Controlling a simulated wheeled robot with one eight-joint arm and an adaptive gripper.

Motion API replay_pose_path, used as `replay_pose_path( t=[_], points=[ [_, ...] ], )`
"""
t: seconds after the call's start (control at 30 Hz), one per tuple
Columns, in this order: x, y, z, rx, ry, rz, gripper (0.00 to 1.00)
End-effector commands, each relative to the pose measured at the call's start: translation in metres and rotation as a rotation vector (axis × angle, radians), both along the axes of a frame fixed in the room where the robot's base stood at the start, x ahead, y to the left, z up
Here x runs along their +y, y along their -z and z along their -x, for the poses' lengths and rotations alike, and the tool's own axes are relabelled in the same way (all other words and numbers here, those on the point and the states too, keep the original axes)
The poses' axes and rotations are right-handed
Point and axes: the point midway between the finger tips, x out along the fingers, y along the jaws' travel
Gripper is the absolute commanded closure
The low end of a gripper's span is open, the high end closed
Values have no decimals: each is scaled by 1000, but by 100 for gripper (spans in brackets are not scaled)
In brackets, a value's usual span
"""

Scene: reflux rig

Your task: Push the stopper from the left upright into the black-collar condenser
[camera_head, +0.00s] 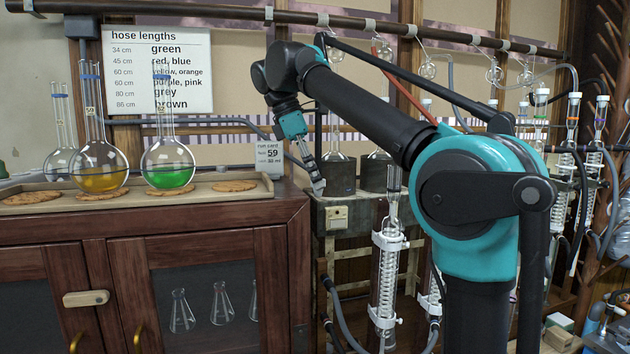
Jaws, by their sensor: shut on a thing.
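My gripper (316,183) points down at the front left edge of the rig bench, left of a dark heating mantle (338,178). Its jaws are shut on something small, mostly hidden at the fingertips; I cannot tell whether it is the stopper. A glass condenser (387,275) stands upright in white clamps below and right of the gripper, apart from it. My own arm hides the middle of the rig. I cannot make out a black collar on any condenser, nor the left upright.
Round flasks with yellow (98,178) and green liquid (168,176) stand on a tray (220,195) on the wooden cabinet (200,228) at left. A small card (269,158) stands near the gripper. Hoses hang around the condensers. A pipe (200,13) crosses above.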

Motion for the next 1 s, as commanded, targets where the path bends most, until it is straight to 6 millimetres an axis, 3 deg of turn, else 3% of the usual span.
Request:
replay_pose_path(
  t=[0.4, 0.8, 1.0],
  points=[
    [0, -22, 0, 0, 0, 0, 86],
    [-1, -25, 0, 0, 0, 0, 86],
    [-22, -42, -18, 0, 7, -3, 86]
  ],
)
